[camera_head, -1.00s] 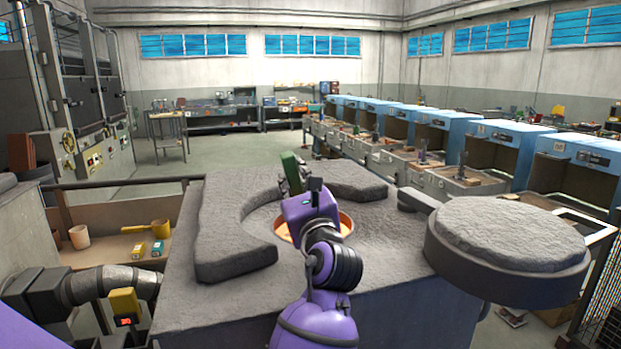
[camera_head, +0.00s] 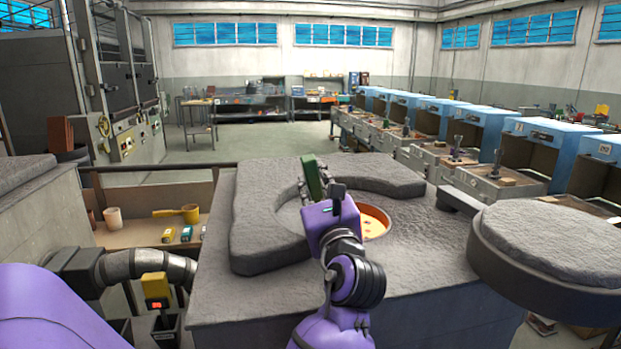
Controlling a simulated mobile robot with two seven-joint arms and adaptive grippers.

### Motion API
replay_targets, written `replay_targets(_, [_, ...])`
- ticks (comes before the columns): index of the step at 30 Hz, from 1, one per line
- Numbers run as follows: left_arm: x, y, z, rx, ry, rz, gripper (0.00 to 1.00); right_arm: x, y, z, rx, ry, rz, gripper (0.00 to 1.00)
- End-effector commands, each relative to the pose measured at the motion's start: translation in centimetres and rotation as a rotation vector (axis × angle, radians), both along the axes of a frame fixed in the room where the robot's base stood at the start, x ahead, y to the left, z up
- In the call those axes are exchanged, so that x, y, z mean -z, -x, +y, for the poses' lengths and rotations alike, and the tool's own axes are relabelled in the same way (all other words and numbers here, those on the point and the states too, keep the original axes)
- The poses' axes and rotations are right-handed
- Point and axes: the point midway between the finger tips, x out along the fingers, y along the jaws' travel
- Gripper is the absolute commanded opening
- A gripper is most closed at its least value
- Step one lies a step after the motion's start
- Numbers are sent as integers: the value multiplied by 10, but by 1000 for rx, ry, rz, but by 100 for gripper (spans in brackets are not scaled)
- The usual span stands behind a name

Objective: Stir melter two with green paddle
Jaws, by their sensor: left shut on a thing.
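The melter (camera_head: 245,247) is a grey, rough-topped block in the middle of the view, with a raised, broken ring around its opening. The orange-rimmed pot (camera_head: 375,222) sits in that opening, with a pale yellow-orange melt inside. My left gripper (camera_head: 309,190) is over the ring's inner left side, left of the pot, and is shut on the green paddle (camera_head: 313,176). The green part stands up just beyond the gripper. My wrist hides the paddle's lower end, so I cannot tell whether it touches the melt. No melter number is readable. My right gripper is not in view.
The round grey lid (camera_head: 550,240) is swung out to the right of the opening. A jointed pipe (camera_head: 140,264) is at lower left. Blue booths (camera_head: 485,130) line the right.

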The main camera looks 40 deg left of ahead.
Motion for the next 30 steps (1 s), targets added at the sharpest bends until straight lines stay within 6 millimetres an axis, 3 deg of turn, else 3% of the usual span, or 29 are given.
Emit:
replay_targets(3, [-2, 2, -9, 4, 1, -7, 0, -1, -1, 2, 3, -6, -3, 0])
replay_targets(14, [-4, 1, -13, 7, 2, -9, 0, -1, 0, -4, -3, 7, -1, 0])
replay_targets(30, [-12, -28, -60, 9, 3, -9, 0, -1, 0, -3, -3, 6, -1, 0])
